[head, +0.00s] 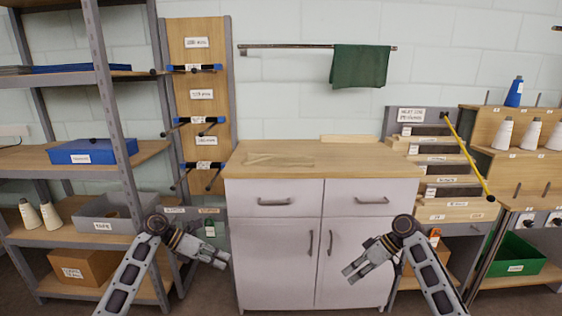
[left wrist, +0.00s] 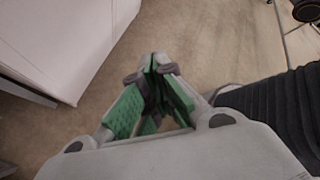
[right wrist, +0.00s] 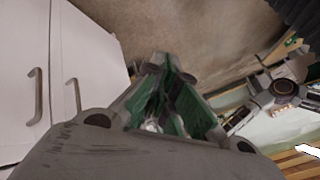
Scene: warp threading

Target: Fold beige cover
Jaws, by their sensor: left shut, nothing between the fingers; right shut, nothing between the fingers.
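A flat, pale beige piece (head: 280,159), which looks like the beige cover, lies on the wooden top (head: 345,164) of the white cabinet, left of its middle. Its colour is close to the wood, so its edges and any folds are hard to make out. My left gripper (head: 222,262) is shut and empty in front of the cabinet's left side, below the top. It also shows in the left wrist view (left wrist: 152,66), over bare floor. My right gripper (head: 348,275) is shut and empty in front of the right door. It also shows in the right wrist view (right wrist: 163,66).
A light wooden strip (head: 350,139) lies at the back of the top. A green cloth (head: 360,66) hangs on a wall rail above. Shelves with a blue box (head: 92,151) stand left; a rack with a yellow rod (head: 468,155) stands right. The top is otherwise clear.

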